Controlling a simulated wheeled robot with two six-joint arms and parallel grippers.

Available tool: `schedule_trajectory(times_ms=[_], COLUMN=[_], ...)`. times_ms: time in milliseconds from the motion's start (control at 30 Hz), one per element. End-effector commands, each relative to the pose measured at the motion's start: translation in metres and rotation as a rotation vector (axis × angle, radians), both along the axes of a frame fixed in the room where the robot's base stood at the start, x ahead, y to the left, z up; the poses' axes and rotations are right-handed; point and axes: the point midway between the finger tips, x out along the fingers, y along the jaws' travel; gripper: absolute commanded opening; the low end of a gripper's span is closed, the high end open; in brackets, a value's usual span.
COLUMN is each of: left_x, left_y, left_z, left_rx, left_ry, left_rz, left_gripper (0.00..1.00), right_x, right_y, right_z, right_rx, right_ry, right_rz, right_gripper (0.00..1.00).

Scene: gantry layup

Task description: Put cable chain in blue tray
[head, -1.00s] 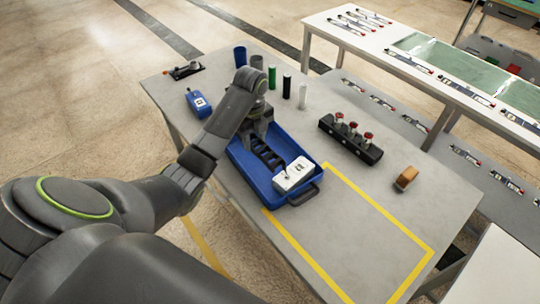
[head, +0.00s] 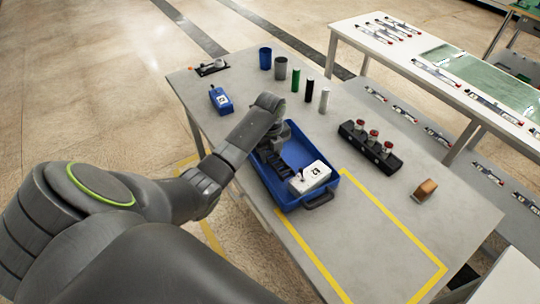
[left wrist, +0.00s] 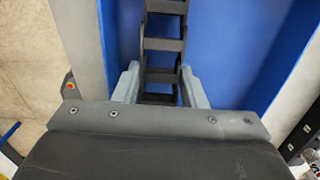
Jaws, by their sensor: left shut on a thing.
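The cable chain is a black ladder-like strip (head: 277,163) inside the blue tray (head: 270,188), beside a white box. My left gripper (head: 273,143) reaches down into the far left part of the tray and is shut on the chain. In the left wrist view the chain (left wrist: 163,45) runs up between the two grey fingers (left wrist: 160,88) with the blue tray floor (left wrist: 225,45) behind it. The chain's lower end is hidden by the gripper body. Whether the chain touches the tray floor cannot be told. My right gripper is not in view.
A white box (head: 311,177) fills the tray's near right end. A black block with red knobs (head: 370,150) is at right. The yellow-marked area (head: 370,235) is clear.

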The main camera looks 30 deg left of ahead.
Motion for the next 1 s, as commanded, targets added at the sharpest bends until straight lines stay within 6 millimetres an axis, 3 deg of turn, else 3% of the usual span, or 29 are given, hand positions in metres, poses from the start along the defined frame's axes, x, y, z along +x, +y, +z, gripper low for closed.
schedule_trajectory(times_ms=[33,133,167,300,767,1000], left_x=[-0.01,-0.01,-0.01,-0.009,-0.007,-0.006], left_y=[-0.002,-0.003,-0.003,-0.002,-0.001,-0.001], left_z=[-0.016,-0.017,-0.017,-0.015,-0.008,0.029], left_rx=[-0.008,-0.01,-0.011,-0.009,-0.006,-0.005], left_ry=[0.03,0.032,0.034,0.031,0.023,0.018], left_rz=[0.004,0.003,0.003,0.003,0.003,0.002], left_gripper=[0.0,0.0,0.4,0.58,0.59,0.59], right_x=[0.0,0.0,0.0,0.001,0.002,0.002], right_y=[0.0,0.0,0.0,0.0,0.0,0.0], right_z=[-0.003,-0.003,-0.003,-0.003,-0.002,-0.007], right_rx=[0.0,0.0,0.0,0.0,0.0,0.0], right_ry=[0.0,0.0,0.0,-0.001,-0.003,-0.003], right_rz=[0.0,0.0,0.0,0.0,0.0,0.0], right_gripper=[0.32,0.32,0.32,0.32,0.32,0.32])
